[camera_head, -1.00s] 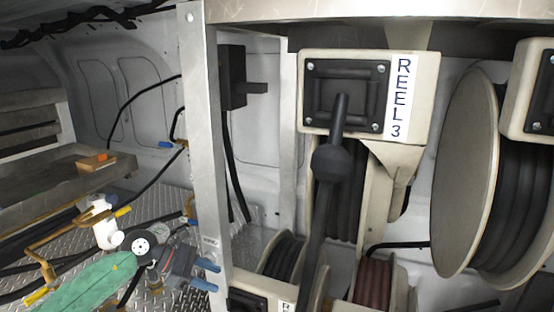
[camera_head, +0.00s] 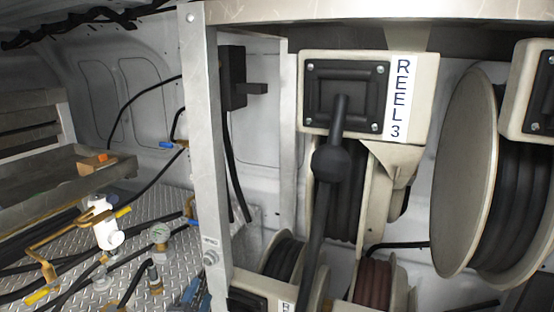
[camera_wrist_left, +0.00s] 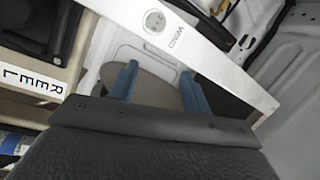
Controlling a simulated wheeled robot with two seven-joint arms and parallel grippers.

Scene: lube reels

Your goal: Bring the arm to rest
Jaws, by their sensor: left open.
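My left gripper (camera_head: 196,292) shows only as a sliver of blue fingers at the bottom edge of the head view, left of the metal post. In the left wrist view its two blue fingers (camera_wrist_left: 158,82) stand apart with nothing between them, so it is open and empty. The rest of the left arm is below the head view. A pale metal post (camera_wrist_left: 190,40) crosses behind the fingertips in the wrist view; I cannot tell the exact gap to it. My right gripper is not in view.
The metal post (camera_head: 205,150) stands upright in the head view. Right of it are the REEL 3 box (camera_head: 425,75) and a large hose reel (camera_head: 463,170). Valves, a gauge (camera_head: 159,233) and black hoses lie over the tread-plate floor at left. A shelf (camera_head: 50,175) holds an orange-topped block (camera_head: 97,160).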

